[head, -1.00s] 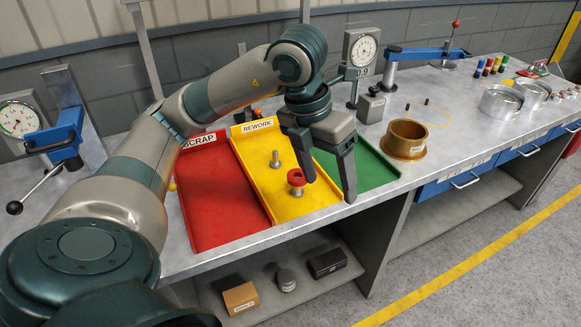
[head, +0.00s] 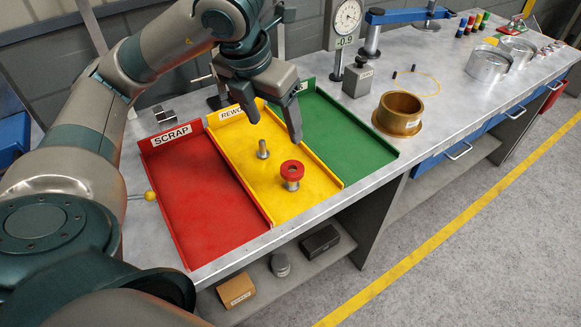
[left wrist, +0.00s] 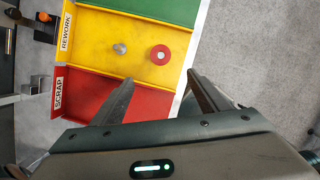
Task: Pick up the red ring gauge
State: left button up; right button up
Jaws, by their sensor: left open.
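The red ring gauge (head: 292,169) sits around the top of a grey metal piece in the yellow REWORK tray (head: 304,205). It also shows in the left wrist view (left wrist: 160,54), ahead of the jaws. My left gripper (head: 275,129) is open and empty, its fingers pointing down. In the head view its fingertips appear above and left of the ring, apart from it. The left wrist view also shows both fingers (left wrist: 160,80) spread. My right gripper is in neither view.
A grey bolt-like part (head: 263,149) stands near the ring in the same tray. The red SCRAP tray (head: 205,195) lies left and the green tray (head: 345,135) right. A brass ring (head: 398,112) and a dial gauge stand (head: 346,40) are beyond.

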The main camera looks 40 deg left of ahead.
pick_arm(q)
jog(key=p, duration=0.2)
send_over(285, 175)
notch_tip(285, 175, down, 11)
jog(key=shift+r, duration=0.1)
jog(key=shift+w+f, duration=0.1)
jog(key=shift+f, duration=0.4)
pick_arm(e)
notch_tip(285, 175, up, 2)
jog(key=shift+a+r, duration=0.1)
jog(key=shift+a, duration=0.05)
